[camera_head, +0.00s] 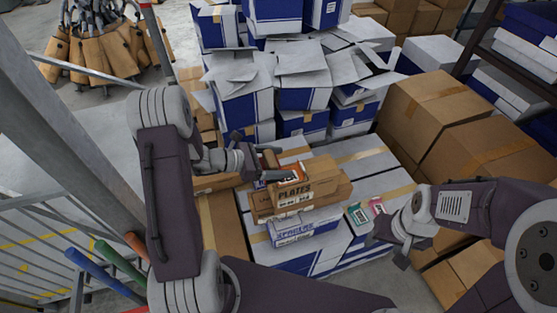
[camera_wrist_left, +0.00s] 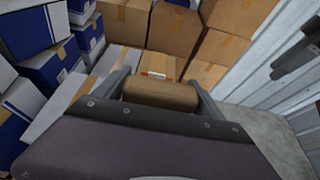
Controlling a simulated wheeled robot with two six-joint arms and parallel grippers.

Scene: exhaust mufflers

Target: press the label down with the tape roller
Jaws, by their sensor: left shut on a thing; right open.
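My left gripper (camera_head: 266,164) is shut on a brown block-like thing, which looks like the tape roller (camera_head: 270,158). The roller also shows between the fingers in the left wrist view (camera_wrist_left: 160,95). It is right at an orange-and-white label (camera_head: 290,173) on the brown PLATES carton (camera_head: 312,188). The label also shows just beyond the roller in the left wrist view (camera_wrist_left: 157,75). Whether roller and label touch I cannot tell. My right gripper (camera_head: 392,248) is open and empty, to the right of the cartons.
The PLATES carton lies on other cartons, above a blue-and-white one (camera_head: 303,231). A green card (camera_head: 358,215) and a pink card (camera_head: 376,206) lie on a white box near my right gripper. Blue-and-white boxes (camera_head: 302,92) and brown boxes (camera_head: 425,103) crowd the back and right.

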